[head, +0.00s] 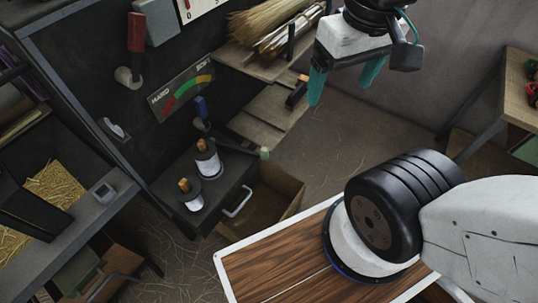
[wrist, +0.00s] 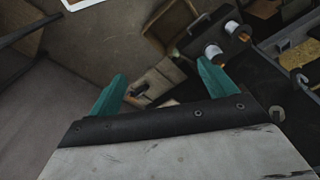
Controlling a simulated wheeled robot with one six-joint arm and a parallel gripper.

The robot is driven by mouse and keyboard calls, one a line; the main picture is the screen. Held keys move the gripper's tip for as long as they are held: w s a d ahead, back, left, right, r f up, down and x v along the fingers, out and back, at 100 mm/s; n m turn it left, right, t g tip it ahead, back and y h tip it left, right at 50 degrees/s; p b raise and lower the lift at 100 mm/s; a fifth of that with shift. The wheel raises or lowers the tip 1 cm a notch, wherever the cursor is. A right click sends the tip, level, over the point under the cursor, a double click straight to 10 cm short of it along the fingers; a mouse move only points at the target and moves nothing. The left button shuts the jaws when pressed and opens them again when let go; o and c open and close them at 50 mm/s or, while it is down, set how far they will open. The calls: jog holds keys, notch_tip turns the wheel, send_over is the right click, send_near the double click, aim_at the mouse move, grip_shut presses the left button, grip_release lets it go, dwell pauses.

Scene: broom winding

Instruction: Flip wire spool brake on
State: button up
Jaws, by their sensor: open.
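Two wire spools with white sides and orange-brown tops stand on a dark box below the panel, the rear spool (head: 208,160) and the front spool (head: 190,197). They also show at the upper right of the wrist view (wrist: 213,53). A blue-handled lever (head: 201,108) rises behind the rear spool, and a small pale green knob (head: 264,153) sits at the box's right. I cannot tell which part is the brake or its setting. My gripper (head: 342,88) is open and empty, its teal fingers well right of the spools and apart from everything; it also shows in the wrist view (wrist: 162,72).
The dark panel carries a red-handled lever (head: 137,34) and a hard-to-soft gauge (head: 182,90). Straw bundles (head: 262,22) lie on a wooden shelf. An open wooden drawer (head: 284,183) is beside the spool box. A workbench with straw stands left, another table (head: 520,98) right.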

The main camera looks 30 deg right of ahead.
jog(key=shift+d, duration=0.1)
jog(key=c, duration=0.5)
jog(key=shift+w+d+f, duration=0.1)
jog(key=shift+f, duration=0.15)
jog(key=c, duration=0.5)
jog(key=w+f+g, duration=0.1)
jog(key=f, duration=0.1)
jog(key=w+d+f+m+g, duration=0.1)
jog(key=w+g, duration=0.1)
jog(key=shift+w+d+f+y, duration=0.1)
jog(key=shift+d+f+y, duration=0.05)
jog(key=shift+f+y, duration=0.2)
grip_shut()
jog(key=w+d+f+n+y, duration=0.3)
jog(key=w+f+n, duration=0.2)
jog(key=w+f, duration=0.6)
jog(key=w+d+f+n+y, duration=0.3)
jog(key=w+f+n, duration=0.3)
jog(key=w+f, duration=0.5)
jog(key=shift+w+d+f+t+y, duration=0.3)
jog(key=shift+w+f+t+y, duration=0.1)
jog(key=shift+f, duration=3.35)
